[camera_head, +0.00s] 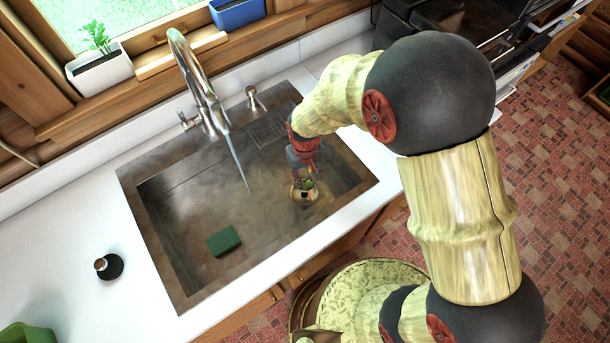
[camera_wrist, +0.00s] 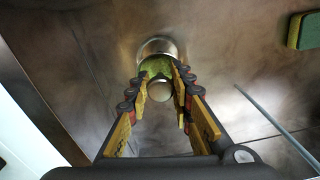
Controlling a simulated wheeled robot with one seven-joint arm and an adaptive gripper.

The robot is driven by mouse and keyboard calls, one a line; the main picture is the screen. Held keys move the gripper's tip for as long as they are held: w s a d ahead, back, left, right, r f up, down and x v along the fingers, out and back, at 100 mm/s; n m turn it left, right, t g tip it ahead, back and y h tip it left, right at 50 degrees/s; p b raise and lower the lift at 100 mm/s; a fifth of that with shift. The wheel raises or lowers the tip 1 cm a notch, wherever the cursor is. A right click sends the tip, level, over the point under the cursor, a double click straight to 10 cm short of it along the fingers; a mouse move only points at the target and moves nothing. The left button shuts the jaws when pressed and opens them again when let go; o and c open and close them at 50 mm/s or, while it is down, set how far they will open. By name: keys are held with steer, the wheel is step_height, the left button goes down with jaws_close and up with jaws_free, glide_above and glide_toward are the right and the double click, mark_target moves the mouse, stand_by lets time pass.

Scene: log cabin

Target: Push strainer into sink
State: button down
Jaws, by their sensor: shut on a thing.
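The strainer (camera_head: 305,197) is a small round metal piece with green bits in it, low inside the sink (camera_head: 148,215) on its right side. In the wrist view its metal rim (camera_wrist: 157,46) shows just past my fingertips, with green bits and a round metal knob between the fingers. My gripper (camera_head: 304,178) points down into the basin and is shut on the strainer. I cannot tell whether the strainer sits fully in the drain, because the drain opening is hidden.
A green sponge (camera_head: 223,240) lies on the basin floor to the left, apart from my gripper. The tall faucet (camera_head: 203,85) stands at the back rim, with water running from it.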

mark_target(305, 185)
steer(key=shift+f+b, duration=1.7)
steer(key=shift+f, duration=1.2)
steer(key=shift+f+b, duration=0.75)
steer(key=shift+f, duration=1)
steer(key=c, duration=1.6)
jaws_free()
steer(key=shift+o, duration=0.6)
steer(key=shift+r, duration=0.15)
step_height(305, 185, up, 12)
steer(key=shift+f, duration=0.15)
